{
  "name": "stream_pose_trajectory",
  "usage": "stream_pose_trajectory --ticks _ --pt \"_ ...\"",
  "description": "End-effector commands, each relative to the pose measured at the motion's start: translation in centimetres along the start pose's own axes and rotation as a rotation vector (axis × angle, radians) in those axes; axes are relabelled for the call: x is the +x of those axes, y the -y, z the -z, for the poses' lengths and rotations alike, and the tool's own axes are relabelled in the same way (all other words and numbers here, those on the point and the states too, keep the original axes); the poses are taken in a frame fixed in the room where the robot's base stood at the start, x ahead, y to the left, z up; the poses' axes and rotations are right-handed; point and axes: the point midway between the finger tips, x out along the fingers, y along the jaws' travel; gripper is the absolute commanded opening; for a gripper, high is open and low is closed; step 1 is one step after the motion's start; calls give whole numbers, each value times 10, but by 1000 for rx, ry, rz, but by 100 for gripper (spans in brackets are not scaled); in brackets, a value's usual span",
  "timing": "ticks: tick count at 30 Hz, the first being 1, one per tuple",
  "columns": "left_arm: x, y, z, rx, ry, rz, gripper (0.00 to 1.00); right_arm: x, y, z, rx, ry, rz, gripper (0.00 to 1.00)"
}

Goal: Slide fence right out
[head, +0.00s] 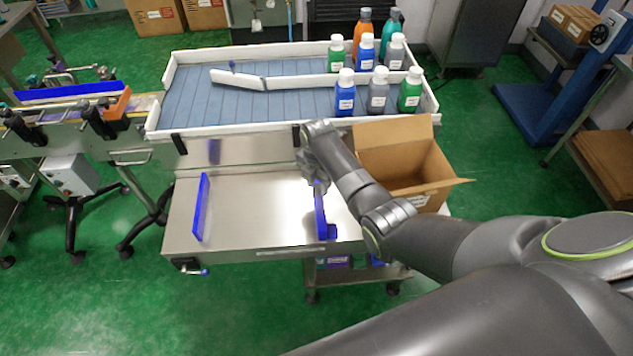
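The right fence (321,218) is a blue upright plate on the steel shelf (262,222), right of its middle. A matching left fence (201,207) stands near the shelf's left end. My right gripper (318,183) points down at the far upper end of the right fence. Its fingers are small and partly hidden by my wrist, so I cannot tell whether they are closed on the fence or only beside it. My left gripper is not in view.
An open cardboard box (405,165) stands just right of the shelf, beside my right forearm. Behind is a white-railed conveyor table (290,122) with several capped bottles at its right end. The shelf between the two fences is clear.

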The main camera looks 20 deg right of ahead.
Motion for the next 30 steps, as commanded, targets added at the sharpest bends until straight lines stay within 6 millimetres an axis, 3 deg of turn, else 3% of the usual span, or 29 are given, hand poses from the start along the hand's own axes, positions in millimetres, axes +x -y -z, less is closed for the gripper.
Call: stream_pose_trajectory --ticks 3,11,16,23,30 --pt "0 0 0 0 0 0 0 0 0 0 -1 0 -1 48" --pt "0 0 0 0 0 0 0 -1 -1 0 -1 -1 -2 48" --pt "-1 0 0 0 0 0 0 -14 -2 0 -1 0 -4 48" --pt "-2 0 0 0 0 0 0 -56 -2 0 -2 1 -7 48" --pt "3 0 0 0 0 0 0 -113 -2 -1 -1 3 -7 48"
